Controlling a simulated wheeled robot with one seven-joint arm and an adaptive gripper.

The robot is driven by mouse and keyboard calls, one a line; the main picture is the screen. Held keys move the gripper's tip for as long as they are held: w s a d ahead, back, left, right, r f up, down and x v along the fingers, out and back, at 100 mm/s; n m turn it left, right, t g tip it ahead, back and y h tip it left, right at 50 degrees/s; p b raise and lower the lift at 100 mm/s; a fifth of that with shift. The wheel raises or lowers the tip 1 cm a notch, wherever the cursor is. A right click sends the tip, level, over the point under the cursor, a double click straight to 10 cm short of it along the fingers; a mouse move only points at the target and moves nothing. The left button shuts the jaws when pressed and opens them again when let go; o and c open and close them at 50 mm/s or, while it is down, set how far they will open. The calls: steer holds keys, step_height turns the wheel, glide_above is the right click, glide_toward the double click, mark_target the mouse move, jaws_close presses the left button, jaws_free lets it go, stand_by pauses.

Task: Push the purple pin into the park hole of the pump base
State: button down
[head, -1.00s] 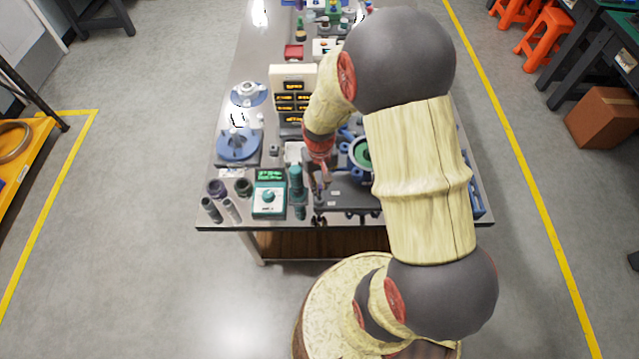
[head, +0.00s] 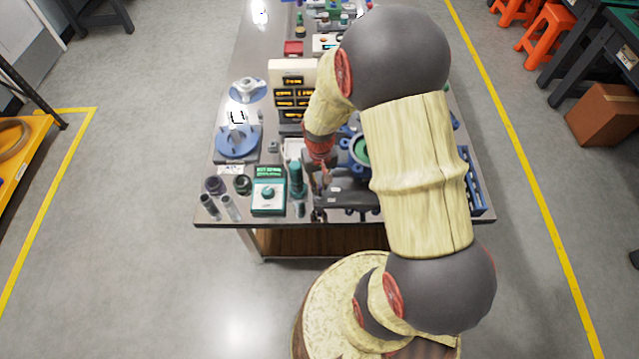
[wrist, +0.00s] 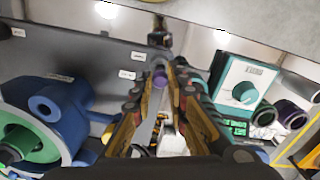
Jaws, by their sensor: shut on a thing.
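The purple pin (wrist: 160,77) shows between my fingertips in the wrist view. My gripper (wrist: 163,74) is shut on it; the fingers hide part of the pin. In the head view my gripper (head: 319,184) is small, over the front of the bench beside the grey plate. The blue pump base (wrist: 75,101) with a green centre lies left of my fingers in the wrist view. In the head view the pump base (head: 361,150) is partly hidden behind my arm. I cannot make out the park hole or how far the pin is from it.
A teal-and-white box with a knob (head: 268,191) stands left of my gripper, with dark round parts (head: 213,185) beyond it. A teal upright cylinder (head: 297,180) stands close by. A grey plate with white labels (head: 345,194) lies under and right of my gripper.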

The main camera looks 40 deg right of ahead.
steer(key=shift+f, duration=0.2)
steer(key=shift+f+b, duration=0.4)
steer(key=shift+f, duration=0.1)
stand_by(0.5)
steer(key=c, duration=1.7)
jaws_free()
steer(key=shift+o, duration=0.2)
steer(key=shift+r, duration=0.1)
steer(key=shift+r+p, duration=1.95)
steer(key=shift+r, duration=0.45)
